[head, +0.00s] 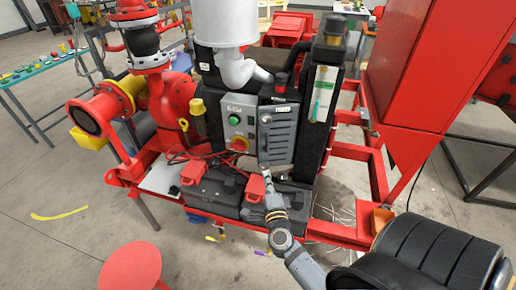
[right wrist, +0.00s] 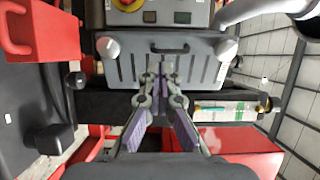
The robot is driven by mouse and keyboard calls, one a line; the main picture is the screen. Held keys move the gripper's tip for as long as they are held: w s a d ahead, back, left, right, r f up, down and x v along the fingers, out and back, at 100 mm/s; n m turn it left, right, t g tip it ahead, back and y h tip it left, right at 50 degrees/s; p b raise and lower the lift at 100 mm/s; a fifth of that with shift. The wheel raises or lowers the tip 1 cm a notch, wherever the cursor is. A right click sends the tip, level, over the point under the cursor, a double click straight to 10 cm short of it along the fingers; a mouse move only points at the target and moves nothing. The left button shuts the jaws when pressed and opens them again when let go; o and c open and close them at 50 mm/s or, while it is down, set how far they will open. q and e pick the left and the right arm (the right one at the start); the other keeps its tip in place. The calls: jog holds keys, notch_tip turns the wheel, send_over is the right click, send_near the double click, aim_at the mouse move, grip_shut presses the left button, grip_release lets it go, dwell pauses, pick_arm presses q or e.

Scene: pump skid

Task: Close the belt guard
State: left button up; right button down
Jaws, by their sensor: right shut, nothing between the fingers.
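The belt guard appears to be the grey slotted cover (head: 280,138) on the front of the machine, right of the grey control box. In the right wrist view the cover (right wrist: 200,68) fills the upper middle, with a black handle near its upper edge and a pale knob at each upper corner. I cannot tell if it sits flush or stands ajar. My right gripper (head: 264,168) is at the cover's lower end in the head view. In the right wrist view its fingertips (right wrist: 160,72) are together, empty, in front of the cover; contact is unclear. My left gripper is out of view.
The control box (head: 237,126) has a green button and a red knob. Black batteries (head: 216,192) with red clamps sit below. A tall red housing (head: 412,70) and the red skid frame (head: 345,150) bound the right side.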

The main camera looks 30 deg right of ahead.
aim_at(260, 145)
jog(key=p+x, duration=0.2)
jog(key=x, duration=1)
jog(key=shift+w+d, duration=0.25)
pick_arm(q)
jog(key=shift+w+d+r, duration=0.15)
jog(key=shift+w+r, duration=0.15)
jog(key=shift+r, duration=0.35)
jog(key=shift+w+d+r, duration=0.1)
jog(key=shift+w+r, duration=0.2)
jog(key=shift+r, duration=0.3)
pick_arm(e)
jog(key=shift+w+d+f, duration=0.1)
jog(key=shift+w+d, duration=0.15)
jog(key=shift+w, duration=0.25)
